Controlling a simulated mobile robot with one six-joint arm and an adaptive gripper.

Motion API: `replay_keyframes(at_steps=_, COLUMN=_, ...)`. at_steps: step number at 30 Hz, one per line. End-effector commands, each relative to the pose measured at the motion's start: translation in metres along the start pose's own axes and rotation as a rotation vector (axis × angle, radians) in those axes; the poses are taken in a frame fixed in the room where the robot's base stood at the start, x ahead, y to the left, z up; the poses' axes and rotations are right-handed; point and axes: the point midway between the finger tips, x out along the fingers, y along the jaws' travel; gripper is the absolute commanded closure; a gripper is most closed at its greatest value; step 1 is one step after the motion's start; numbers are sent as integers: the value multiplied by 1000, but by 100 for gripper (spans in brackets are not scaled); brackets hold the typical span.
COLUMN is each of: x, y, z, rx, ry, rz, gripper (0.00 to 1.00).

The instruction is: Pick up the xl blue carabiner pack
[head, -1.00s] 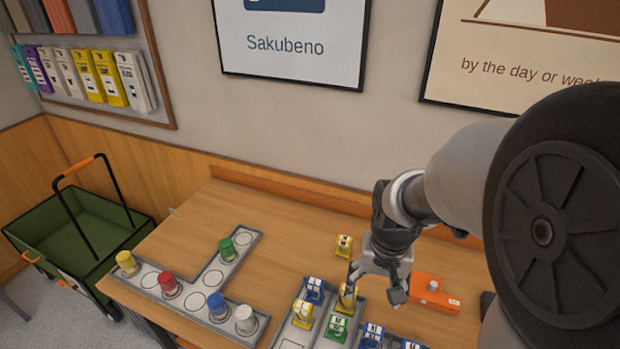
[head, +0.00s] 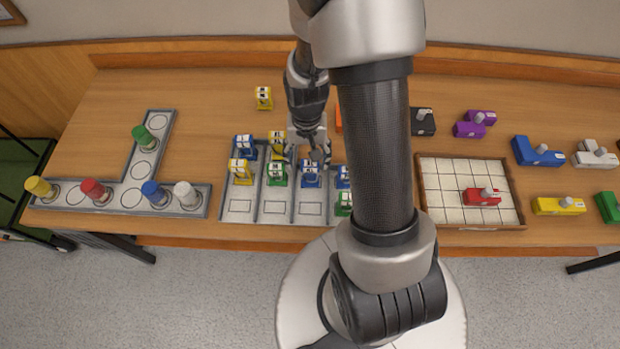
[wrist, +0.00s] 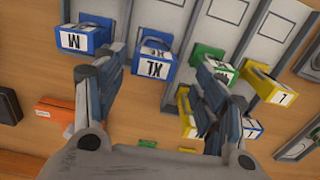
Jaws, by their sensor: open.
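The XL blue carabiner pack (wrist: 153,62), marked "XL" on its white label, stands in a grey slotted tray. In the wrist view it lies between the two open fingers of my gripper (wrist: 160,72), apart from them. In the head view my gripper (head: 308,150) is over the tray, just behind and above a blue pack (head: 310,174), which matches the XL one by its place. My gripper holds nothing. Its label is too small to read in the head view.
A blue "M" pack (wrist: 80,38) and a green pack (wrist: 212,60) stand close on either side of the XL pack. A yellow "L" pack (wrist: 266,86) is beyond the green one. The front tray slots (head: 275,208) are partly empty. A lone yellow pack (head: 264,98) stands behind.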

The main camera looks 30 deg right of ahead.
Motion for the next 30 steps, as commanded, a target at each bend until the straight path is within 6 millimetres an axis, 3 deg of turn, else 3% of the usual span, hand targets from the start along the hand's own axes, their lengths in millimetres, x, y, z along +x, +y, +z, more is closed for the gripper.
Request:
replay_keyframes(at_steps=7, x=16, y=3, z=1, rx=0, ry=-1, rz=0, gripper=35)
replay_keyframes(at_steps=15, x=54, y=8, z=2, rx=0, ry=-2, rz=0, gripper=35)
replay_keyframes(at_steps=23, x=55, y=7, z=1, rx=0, ry=1, rz=0, gripper=36)
replay_keyframes(at_steps=30, x=55, y=7, z=1, rx=0, ry=1, rz=0, gripper=52)
